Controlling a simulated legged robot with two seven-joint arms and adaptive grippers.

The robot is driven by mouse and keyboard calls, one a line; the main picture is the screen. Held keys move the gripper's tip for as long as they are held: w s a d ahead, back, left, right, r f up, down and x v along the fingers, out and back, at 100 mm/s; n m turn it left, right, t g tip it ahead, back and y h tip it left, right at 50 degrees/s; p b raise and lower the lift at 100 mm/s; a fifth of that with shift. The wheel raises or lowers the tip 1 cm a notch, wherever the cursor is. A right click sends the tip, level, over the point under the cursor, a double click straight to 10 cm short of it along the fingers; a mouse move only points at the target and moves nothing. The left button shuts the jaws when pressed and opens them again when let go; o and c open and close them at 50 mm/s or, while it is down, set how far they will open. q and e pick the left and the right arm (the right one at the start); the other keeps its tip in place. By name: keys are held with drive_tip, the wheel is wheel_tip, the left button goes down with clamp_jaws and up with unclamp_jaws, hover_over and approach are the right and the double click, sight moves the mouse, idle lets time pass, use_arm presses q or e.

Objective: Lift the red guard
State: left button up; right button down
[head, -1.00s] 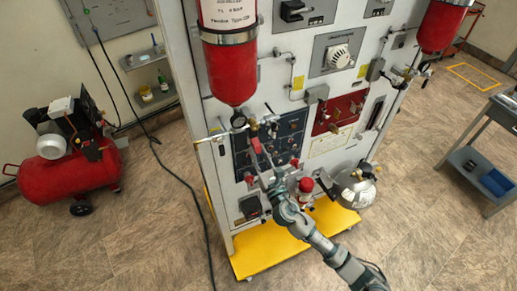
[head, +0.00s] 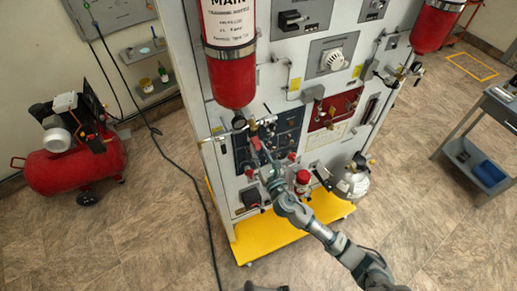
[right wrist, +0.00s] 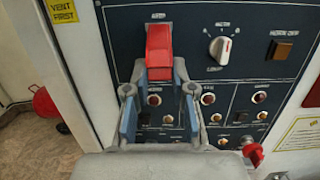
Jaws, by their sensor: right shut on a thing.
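The red guard (right wrist: 159,47) is a small red cover on a dark blue switch panel (right wrist: 110,45), at the panel's upper left in the right wrist view. In the head view it is a small red patch (head: 254,141) just beyond my fingertips. My right gripper (right wrist: 159,72) is shut on the guard's lower part, one fingertip at each side. In the head view the right gripper (head: 262,156) reaches the panel from below. The switch beneath the guard is hidden. I cannot tell how far the guard is tilted. My left gripper is not in view.
A white rotary knob (right wrist: 220,47) and a brown button (right wrist: 280,49) sit right of the guard. A red cylinder (head: 230,75) hangs above the panel. The trainer stands on a yellow base (head: 260,245). A red compressor (head: 75,165) stands left; floor around is mostly free.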

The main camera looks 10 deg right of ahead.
drive_tip(key=shift+w+d+r, duration=0.1)
drive_tip(key=shift+r, duration=0.3)
drive_tip(key=c, duration=1.3)
unclamp_jaws()
drive_tip(key=o, duration=0.3)
drive_tip(key=shift+f, duration=0.1)
drive_tip(key=shift+w+f, duration=0.1)
drive_tip(key=shift+f, duration=0.1)
drive_tip(key=v, duration=1.2)
drive_tip(key=shift+f, duration=0.15)
